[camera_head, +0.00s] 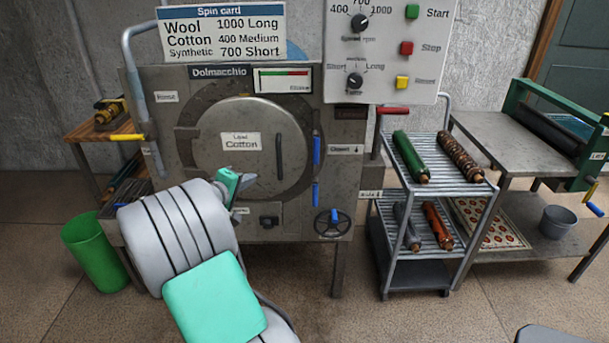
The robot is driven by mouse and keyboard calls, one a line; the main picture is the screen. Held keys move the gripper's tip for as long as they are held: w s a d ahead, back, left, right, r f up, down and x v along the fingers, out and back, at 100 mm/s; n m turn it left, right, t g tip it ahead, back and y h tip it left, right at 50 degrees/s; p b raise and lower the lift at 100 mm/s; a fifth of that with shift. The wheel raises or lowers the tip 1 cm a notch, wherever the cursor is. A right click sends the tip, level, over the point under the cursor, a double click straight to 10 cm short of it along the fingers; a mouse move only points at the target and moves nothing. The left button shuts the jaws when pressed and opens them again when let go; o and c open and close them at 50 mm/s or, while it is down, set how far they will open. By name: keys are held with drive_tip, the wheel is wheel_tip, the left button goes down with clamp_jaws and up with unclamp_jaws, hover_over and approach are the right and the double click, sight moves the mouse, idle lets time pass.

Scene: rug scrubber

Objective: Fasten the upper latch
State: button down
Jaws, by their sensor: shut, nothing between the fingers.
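The round grey door (237,160) of the grey machine carries a "Load Cotton" label and appears closed. The blue upper latch handle (317,150) stands upright at the door's right edge. A blue lower latch handle (315,195) stands upright below it. I cannot tell from here whether either latch is engaged. My gripper (245,181) is shut and empty, in front of the door's lower part, left of and below the upper latch. My grey and green arm hides the machine's lower left part.
A dial panel (383,50) and spin card (222,33) are above the machine. A red lever (393,111), a yellow lever (127,137) and a blue-knobbed handwheel (332,223) stick out. A roller rack (448,187) stands right, a green bin (95,250) left. Floor between is clear.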

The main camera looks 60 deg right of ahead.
sight(316, 136)
drive_tip(key=s+d+n+g+h, duration=0.1)
drive_tip(key=s+d+g+h, duration=0.1)
drive_tip(key=d, duration=0.4)
drive_tip(key=shift+s+g+h+b, duration=0.4)
drive_tip(key=shift+s+h, duration=0.2)
drive_tip(key=shift+s, duration=0.6)
drive_tip(key=s+d, duration=0.4)
drive_tip(key=d, duration=0.8)
drive_tip(key=shift+s+d+p, duration=0.15)
drive_tip(key=shift+p, duration=0.25)
drive_tip(key=shift+f+n, duration=0.15)
drive_tip(key=shift+n, duration=0.15)
